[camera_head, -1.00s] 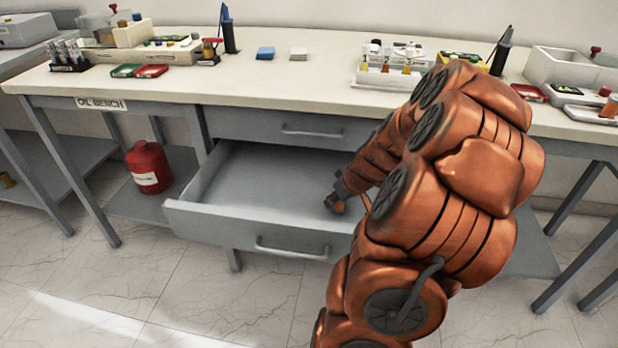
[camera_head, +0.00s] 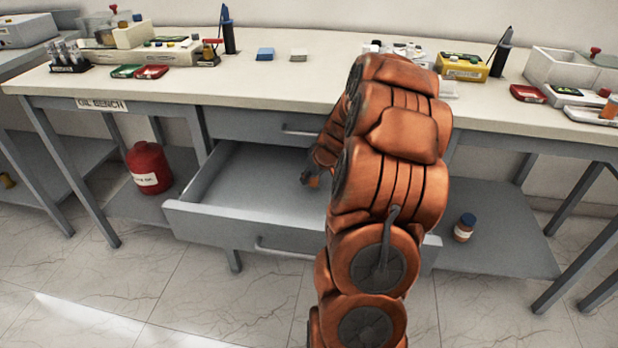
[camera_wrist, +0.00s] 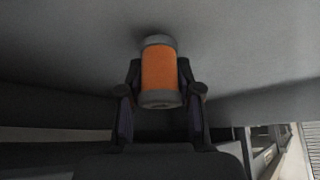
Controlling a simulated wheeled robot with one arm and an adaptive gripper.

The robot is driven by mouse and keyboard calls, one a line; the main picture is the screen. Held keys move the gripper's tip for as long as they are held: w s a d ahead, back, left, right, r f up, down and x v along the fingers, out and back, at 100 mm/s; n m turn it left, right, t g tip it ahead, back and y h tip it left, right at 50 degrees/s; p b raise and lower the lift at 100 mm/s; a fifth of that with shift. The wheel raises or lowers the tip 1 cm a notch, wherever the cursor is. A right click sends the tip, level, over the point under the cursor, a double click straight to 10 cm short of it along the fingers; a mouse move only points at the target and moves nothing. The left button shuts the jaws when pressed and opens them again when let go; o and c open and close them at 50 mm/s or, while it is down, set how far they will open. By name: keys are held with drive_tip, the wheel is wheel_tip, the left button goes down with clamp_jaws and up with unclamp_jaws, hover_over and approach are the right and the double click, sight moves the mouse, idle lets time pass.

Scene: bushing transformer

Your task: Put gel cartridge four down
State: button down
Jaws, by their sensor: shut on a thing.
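The gel cartridge (camera_wrist: 159,72) is an orange cylinder with grey ends, seen in the wrist view. My gripper (camera_wrist: 160,92) is shut on it, with one dark finger on each side. Its far end is close to a grey surface; I cannot tell whether it touches. In the head view my gripper (camera_head: 309,179) is at the open drawer (camera_head: 240,189), over its inside, with a small orange bit of the cartridge showing. My arm hides the drawer's right part. I cannot read a number on the cartridge.
The bench top (camera_head: 310,85) above carries a blue block (camera_head: 265,54), a yellow box (camera_head: 462,66) and several trays. A red can (camera_head: 149,167) and a blue-capped jar (camera_head: 464,228) stand on the lower shelf. The drawer's left part is empty.

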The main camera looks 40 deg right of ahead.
drive_tip(key=shift+w+f, duration=0.5)
drive_tip(key=shift+f, duration=0.1)
drive_tip(key=shift+f, duration=0.2)
drive_tip(key=c, duration=0.8)
unclamp_jaws()
drive_tip(key=shift+r, duration=0.1)
drive_tip(key=shift+s+r, duration=0.15)
drive_tip(key=shift+r, duration=0.25)
drive_tip(key=s, duration=0.4)
drive_tip(key=s+a, duration=0.1)
drive_tip(key=s, duration=0.3)
drive_tip(key=s+a, duration=0.1)
drive_tip(key=s, duration=0.3)
drive_tip(key=shift+s+r, duration=0.1)
drive_tip(key=shift+r, duration=0.15)
